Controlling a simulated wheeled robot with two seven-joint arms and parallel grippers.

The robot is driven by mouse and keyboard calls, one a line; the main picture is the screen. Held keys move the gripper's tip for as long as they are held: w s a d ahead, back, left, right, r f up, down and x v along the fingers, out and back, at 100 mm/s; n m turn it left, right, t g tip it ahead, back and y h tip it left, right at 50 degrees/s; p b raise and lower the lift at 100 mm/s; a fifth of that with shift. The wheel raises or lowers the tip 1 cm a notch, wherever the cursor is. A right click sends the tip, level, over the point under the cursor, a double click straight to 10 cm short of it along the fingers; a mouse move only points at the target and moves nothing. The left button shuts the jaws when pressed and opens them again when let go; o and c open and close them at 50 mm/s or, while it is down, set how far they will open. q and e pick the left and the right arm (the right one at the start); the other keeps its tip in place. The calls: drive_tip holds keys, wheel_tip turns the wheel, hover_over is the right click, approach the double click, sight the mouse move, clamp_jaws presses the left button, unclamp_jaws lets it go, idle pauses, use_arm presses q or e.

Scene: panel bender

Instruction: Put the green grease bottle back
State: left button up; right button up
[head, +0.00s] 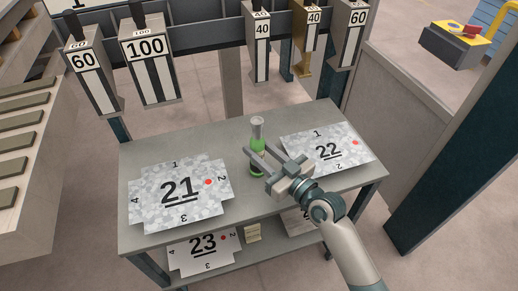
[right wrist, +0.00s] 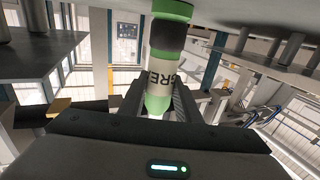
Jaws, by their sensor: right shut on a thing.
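The green grease bottle (head: 257,140) stands upright at the middle of the grey table (head: 243,195), between two numbered sheets. It has a pale top. In the right wrist view the bottle (right wrist: 165,62) shows its green body, a dark band and a cream label with partly hidden lettering. My right gripper (head: 260,160) reaches in from the lower right and is shut on the bottle, with a finger on each side. I cannot tell whether the bottle's base touches the table. My left gripper is not in view.
Sheet 21 (head: 180,192) lies left of the bottle and sheet 22 (head: 328,150) right. Sheet 23 (head: 204,254) is on the lower shelf. Numbered blocks, including the 100 block (head: 147,70), hang from a rail behind the table. A dark post (head: 440,170) stands at right.

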idle(0.4)
drive_tip(key=o, duration=1.2)
